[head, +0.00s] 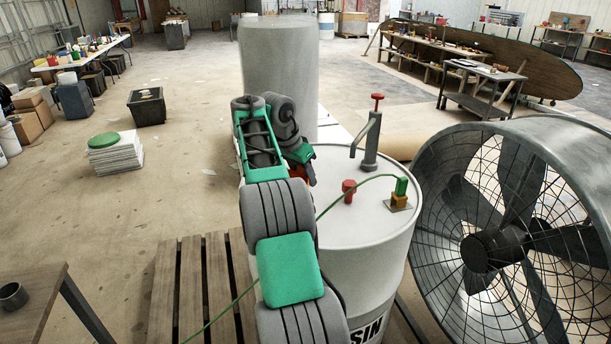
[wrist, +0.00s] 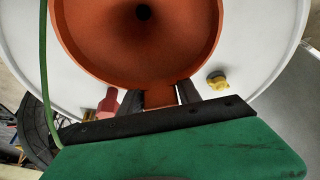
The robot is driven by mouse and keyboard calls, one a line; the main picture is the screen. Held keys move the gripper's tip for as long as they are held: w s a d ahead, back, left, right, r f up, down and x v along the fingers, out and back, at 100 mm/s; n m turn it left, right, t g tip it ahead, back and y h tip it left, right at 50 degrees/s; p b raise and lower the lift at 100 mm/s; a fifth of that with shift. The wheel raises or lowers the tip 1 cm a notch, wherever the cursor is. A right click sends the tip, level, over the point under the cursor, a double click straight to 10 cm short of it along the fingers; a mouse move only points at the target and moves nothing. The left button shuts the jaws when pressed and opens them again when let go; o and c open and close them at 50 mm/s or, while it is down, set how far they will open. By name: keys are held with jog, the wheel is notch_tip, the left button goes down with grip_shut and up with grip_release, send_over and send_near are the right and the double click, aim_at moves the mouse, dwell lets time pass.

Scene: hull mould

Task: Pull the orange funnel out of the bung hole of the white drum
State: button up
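The white drum (head: 365,255) stands upright on a wooden pallet. The orange funnel (wrist: 85,50) fills the top of the wrist view, seen from above into its dark throat. In the head view only a sliver of the funnel (head: 300,172) shows beside my arm, over the left part of the drum top. The funnel's spout and the bung hole are hidden.
A hand pump (head: 370,145), a red fitting (head: 348,191) and a green-and-yellow clamp (head: 400,192) stand on the drum top. A green cable (head: 340,198) runs from the clamp past my arm. A large fan (head: 490,240) is close on the right; a grey drum (head: 280,65) stands behind.

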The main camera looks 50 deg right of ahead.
grip_shut()
jog(key=shift+c, duration=0.7)
grip_release()
grip_shut()
jog(key=shift+w+r+p, duration=0.1)
jog(key=shift+r+p, duration=2.65)
jog(key=shift+p, duration=0.2)
jog(key=shift+r+p, duration=1.5)
jog(key=shift+p, duration=0.2)
